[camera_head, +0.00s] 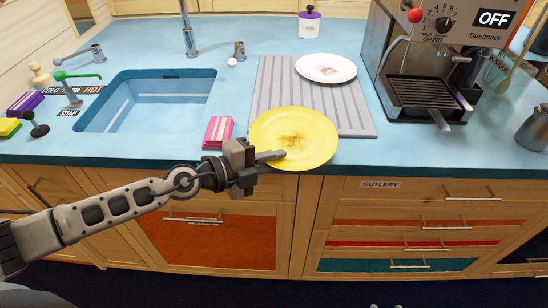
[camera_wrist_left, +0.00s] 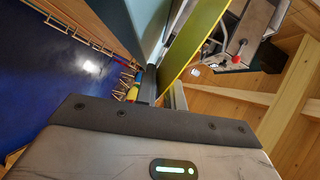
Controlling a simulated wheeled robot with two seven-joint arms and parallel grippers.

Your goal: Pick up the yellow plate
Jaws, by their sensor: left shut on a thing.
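The yellow plate (camera_head: 312,132) has a brownish smudge at its middle. It is at the counter's front edge, partly over the grey ribbed drying mat. My left gripper (camera_head: 268,157) is at the plate's lower left rim, shut on it, with one finger showing over the top face. In the left wrist view the plate (camera_wrist_left: 195,42) is seen nearly edge-on, rising from between the fingers. The other finger is hidden. I cannot tell whether the plate touches the mat or is just above it. My right gripper is not in view.
A white plate (camera_head: 326,68) lies on the drying mat (camera_head: 280,83) behind. A pink sponge (camera_head: 218,132) is left of the plate, beside the blue sink (camera_head: 150,103). A coffee machine (camera_head: 425,70) stands to the right. Wooden drawers (camera_head: 420,225) are below the counter.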

